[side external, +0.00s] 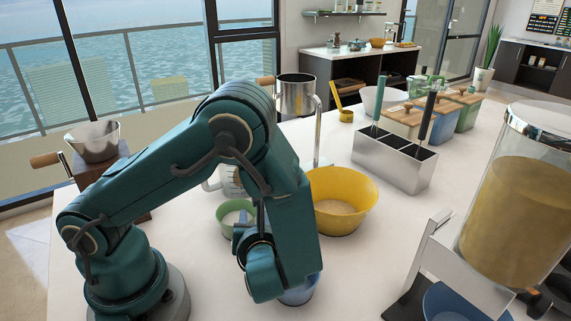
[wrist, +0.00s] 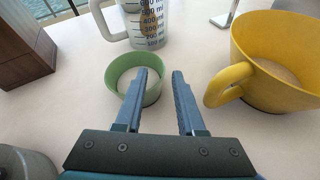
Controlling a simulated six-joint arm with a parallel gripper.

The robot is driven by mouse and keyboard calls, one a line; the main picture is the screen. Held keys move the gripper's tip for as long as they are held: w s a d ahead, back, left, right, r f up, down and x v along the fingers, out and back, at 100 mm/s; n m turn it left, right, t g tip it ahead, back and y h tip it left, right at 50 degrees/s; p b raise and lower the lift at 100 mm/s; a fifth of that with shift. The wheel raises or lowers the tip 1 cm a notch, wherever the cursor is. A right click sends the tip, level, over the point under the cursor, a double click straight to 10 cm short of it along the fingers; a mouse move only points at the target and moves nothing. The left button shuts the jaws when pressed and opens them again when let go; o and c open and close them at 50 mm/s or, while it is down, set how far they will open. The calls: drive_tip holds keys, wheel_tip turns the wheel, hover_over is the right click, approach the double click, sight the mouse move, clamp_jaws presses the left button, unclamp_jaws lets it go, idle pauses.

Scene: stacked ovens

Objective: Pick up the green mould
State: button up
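The green mould (wrist: 122,92) is a small round green cup with pale contents. It stands on the white counter in the wrist view, just ahead and slightly left of my gripper. My gripper (wrist: 162,78) is open, with its two blue fingers apart and nothing between them. The left finger overlaps the mould's right side in the picture; I cannot tell whether they touch. In the side external view the mould (side external: 229,216) shows behind my arm, partly hidden. My fingertips are hidden there.
A yellow bowl (wrist: 288,62) with a handle stands close on the right. A measuring jug (wrist: 147,22) stands just behind the mould. A brown wooden block (wrist: 22,45) is at the left. A metal utensil holder (side external: 398,165) stands further back. Bare counter lies left of the mould.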

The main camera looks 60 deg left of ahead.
drive_tip(key=shift+x, duration=1.1)
clamp_jaws()
drive_tip(key=shift+s, duration=0.1)
idle(0.6)
